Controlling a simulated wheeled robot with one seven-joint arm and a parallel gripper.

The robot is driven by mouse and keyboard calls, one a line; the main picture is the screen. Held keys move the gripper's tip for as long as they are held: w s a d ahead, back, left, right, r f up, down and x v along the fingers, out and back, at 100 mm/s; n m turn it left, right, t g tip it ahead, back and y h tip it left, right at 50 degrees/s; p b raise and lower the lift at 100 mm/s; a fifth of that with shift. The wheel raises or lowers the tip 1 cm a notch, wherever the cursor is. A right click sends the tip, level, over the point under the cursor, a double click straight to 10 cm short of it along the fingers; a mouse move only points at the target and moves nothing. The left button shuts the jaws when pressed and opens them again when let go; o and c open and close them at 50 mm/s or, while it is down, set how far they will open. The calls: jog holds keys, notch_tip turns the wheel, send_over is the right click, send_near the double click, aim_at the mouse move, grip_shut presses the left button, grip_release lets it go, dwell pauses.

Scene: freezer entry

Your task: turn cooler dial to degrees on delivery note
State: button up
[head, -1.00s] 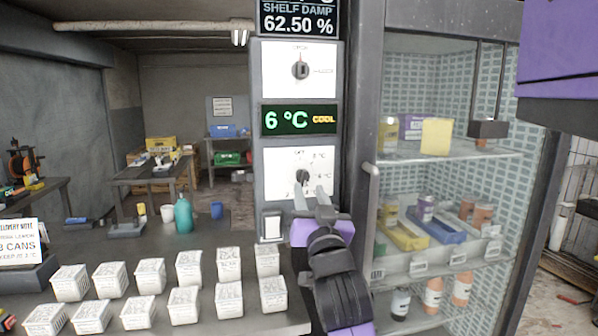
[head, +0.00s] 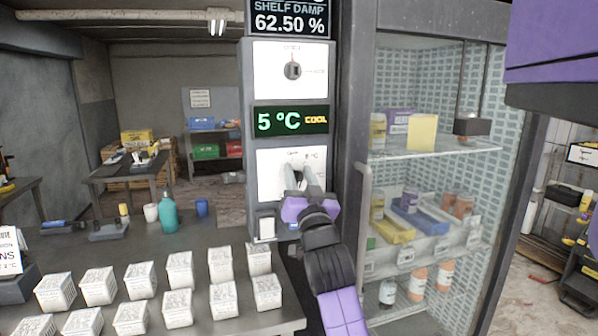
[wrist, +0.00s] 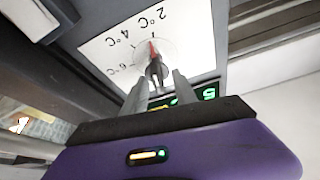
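The cooler dial (wrist: 155,66) is a dark knob with a red pointer on a white plate marked 2, 4 and 6 °C, upside down in the wrist view. Its pointer faces the 2 and 4 °C side; the exact mark is unclear. My gripper (wrist: 160,82) has its fingers apart, one on each side of the knob; I see no clear contact. The display above (head: 290,120) reads 5 °C COOL.
A second dial (head: 292,71) sits above the display. Several white tubs (head: 139,277) stand on the counter (head: 225,255) at lower left. A glass-fronted cooler (head: 420,175) with stocked shelves stands right of the panel.

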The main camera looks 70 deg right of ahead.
grip_shut()
jog(key=shift+f+m+g+b, duration=0.25)
jog(key=shift+m+b, duration=0.35)
jog(key=shift+b, duration=0.4)
jog(key=shift+d+r+m+g+h+b, duration=0.1)
jog(key=shift+r+m+g+h+b, duration=0.15)
jog(key=shift+m+g+b, duration=0.35)
grip_release()
jog(key=shift+s, duration=0.1)
